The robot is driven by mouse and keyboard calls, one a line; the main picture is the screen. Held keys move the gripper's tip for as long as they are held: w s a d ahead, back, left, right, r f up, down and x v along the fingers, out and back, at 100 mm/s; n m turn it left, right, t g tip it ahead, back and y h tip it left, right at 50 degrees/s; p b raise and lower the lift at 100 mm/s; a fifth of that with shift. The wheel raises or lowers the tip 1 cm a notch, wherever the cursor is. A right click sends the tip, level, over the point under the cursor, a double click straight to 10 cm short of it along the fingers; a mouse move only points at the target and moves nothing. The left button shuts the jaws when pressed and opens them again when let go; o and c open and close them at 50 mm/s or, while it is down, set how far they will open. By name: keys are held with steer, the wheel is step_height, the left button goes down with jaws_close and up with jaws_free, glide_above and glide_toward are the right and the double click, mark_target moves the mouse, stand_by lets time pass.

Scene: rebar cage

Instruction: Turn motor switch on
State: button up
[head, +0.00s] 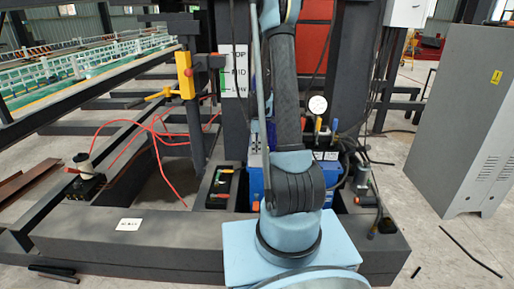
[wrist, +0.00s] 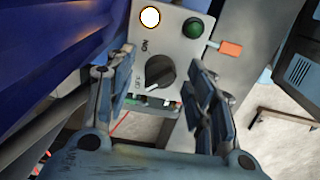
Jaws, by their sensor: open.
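The motor switch is a black rotary knob (wrist: 160,72) on a light grey panel (wrist: 173,50) in the wrist view. An ON label is above and left of the knob, and an OFF label is at its lower left. The knob's grip appears to slant toward the OFF side. My gripper (wrist: 159,70) is open, with one finger on each side of the knob. I cannot tell whether either finger touches it. A lit white lamp (wrist: 150,17) and a dark green button (wrist: 193,28) sit above the knob. My arm hides the gripper in the head view.
An orange-tipped part (wrist: 230,48) stands right of the panel, and a dark blue surface (wrist: 60,50) is close on the left. In the head view, a grey cabinet (head: 468,120) stands at right. Red cables (head: 160,130) hang at left, and a dark frame (head: 150,250) crosses the front.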

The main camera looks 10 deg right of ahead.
steer(key=shift+f, duration=0.1)
steer(key=c, duration=1.1)
steer(key=shift+d, duration=0.1)
steer(key=shift+m, duration=0.3)
steer(key=m, duration=0.3)
steer(key=shift+m, duration=0.3)
steer(key=m, duration=1.3)
steer(key=shift+w+m, duration=0.1)
steer(key=shift+m, duration=0.2)
